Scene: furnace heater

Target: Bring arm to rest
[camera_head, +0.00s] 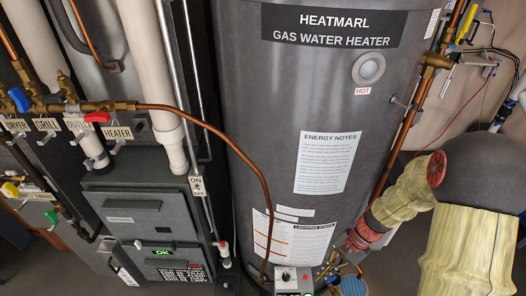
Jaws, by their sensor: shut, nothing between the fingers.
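My arm, in pale yellow covers with red joints, comes in from the right in the head view. It reaches down and left to the lower front of the grey gas water heater (270,130). My gripper (336,266) is at its end, small and partly lost against clutter, just right of the heater's control box (291,277). It is shut with nothing visible in it. I cannot tell whether it touches the control box or the pipe there.
A grey furnace unit (140,215) with a green OK display stands at the left. Labelled pipes with coloured valve handles (97,117) run above it. A copper pipe (235,150) curves across to the heater. An ON/OFF switch (197,186) sits between them. More pipes and wires (470,45) are at the upper right.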

